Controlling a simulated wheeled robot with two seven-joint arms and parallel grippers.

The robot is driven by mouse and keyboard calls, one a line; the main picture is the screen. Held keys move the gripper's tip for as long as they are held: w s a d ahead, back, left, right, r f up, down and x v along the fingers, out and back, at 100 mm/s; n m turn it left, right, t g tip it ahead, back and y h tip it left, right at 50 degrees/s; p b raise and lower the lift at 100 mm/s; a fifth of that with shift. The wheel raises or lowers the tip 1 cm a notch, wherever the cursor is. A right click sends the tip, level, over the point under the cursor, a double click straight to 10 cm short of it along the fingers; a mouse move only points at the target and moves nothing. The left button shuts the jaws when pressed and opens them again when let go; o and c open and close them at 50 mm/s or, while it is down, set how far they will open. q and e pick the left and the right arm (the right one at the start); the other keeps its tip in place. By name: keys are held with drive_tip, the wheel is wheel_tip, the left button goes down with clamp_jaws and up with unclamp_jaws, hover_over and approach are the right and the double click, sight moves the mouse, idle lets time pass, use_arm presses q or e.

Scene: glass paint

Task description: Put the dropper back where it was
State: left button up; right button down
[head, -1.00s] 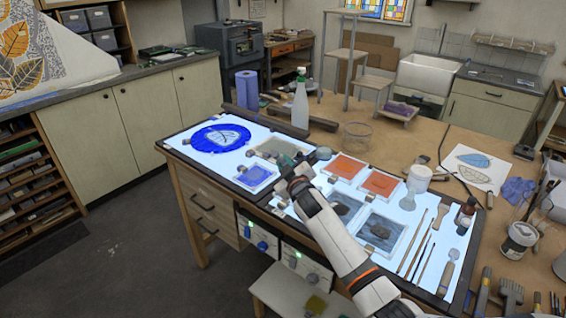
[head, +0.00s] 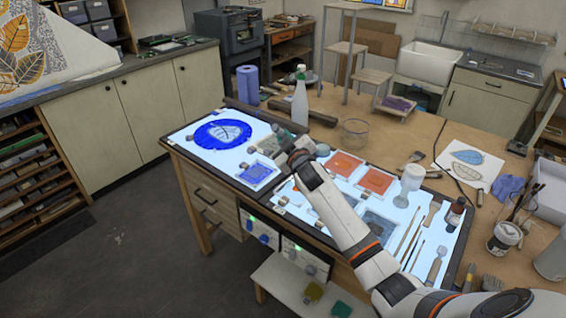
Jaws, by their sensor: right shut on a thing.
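My right gripper (head: 281,138) is at the end of the white arm that comes in from the lower right. It is over the back edge of the light table (head: 408,203), beside the grey tray (head: 266,147). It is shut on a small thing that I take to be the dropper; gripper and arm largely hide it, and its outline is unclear. The blue disc with a pale leaf (head: 222,134) lies on the left of the light table, and a small blue tray (head: 257,174) in front of the grey one. My left gripper is not in view.
A clear bottle with a green cap (head: 300,97) and an empty glass beaker (head: 355,134) stand behind the light table.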

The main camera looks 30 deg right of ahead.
drive_tip(key=shift+f, duration=0.1)
drive_tip(key=s+a+f+n+y+b, duration=0.25)
drive_tip(key=s+a+f+b, duration=0.55)
drive_tip(key=s+a+f, duration=0.7)
drive_tip(key=s+a+f+b, duration=0.1)
drive_tip(key=s+b, duration=0.2)
drive_tip(key=s, duration=0.5)
drive_tip(key=s+a+f+b, duration=0.1)
drive_tip(key=s+a+b, duration=0.1)
drive_tip(key=s, duration=0.7)
drive_tip(key=shift+s+f+b, duration=0.3)
drive_tip(key=shift+b, duration=0.45)
drive_tip(key=shift+d+m+y, duration=0.1)
drive_tip(key=shift+m+y, duration=0.15)
